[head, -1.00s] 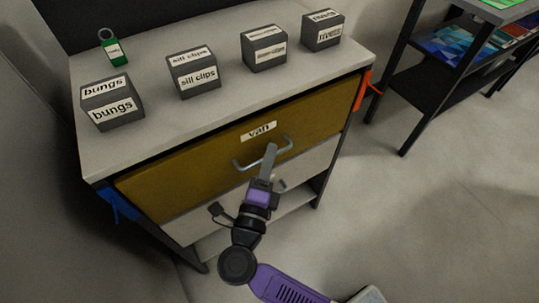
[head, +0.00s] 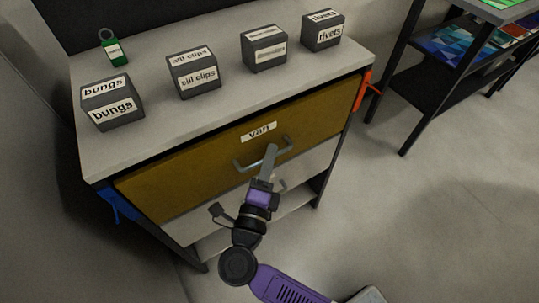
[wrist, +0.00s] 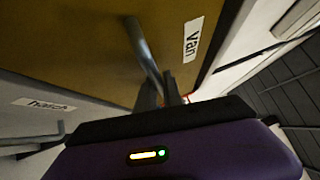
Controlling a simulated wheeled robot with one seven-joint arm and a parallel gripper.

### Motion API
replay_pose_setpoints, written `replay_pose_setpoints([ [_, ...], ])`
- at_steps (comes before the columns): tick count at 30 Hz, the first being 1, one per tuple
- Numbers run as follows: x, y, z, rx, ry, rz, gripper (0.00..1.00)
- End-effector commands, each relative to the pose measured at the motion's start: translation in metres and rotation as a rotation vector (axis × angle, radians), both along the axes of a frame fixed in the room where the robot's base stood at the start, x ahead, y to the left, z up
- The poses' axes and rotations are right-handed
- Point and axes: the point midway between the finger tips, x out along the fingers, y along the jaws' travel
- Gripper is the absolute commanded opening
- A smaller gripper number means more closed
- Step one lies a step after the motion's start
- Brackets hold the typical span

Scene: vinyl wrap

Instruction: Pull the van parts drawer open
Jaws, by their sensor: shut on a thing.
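The van drawer (head: 200,172) has a brown-yellow front with a white "van" label (head: 258,131) and a grey bar handle (head: 244,166). Its front looks about flush with the cabinet, with a dark gap along its top edge. My gripper (head: 270,152) is at the middle of the handle and shut on it. In the wrist view the fingers (wrist: 161,92) close around the handle bar (wrist: 143,50), beside the "van" label (wrist: 193,39). The fingertips are partly hidden by the gripper body.
A white drawer labelled "hatch" (wrist: 43,104) lies below. A dark shelf (head: 425,75) stands right. Floor at right is clear.

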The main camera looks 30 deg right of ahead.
Motion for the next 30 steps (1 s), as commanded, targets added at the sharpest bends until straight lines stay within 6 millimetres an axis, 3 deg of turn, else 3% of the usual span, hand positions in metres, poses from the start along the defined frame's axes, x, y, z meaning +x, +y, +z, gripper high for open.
replay_pose_setpoints([
  [7, -0.035, 0.000, 0.001, -0.001, 0.006, 0.001, 0.00],
  [21, -0.170, 0.000, -0.001, 0.001, 0.009, -0.001, 0.00],
  [30, -0.223, 0.000, -0.001, 0.001, 0.005, 0.000, 0.00],
])
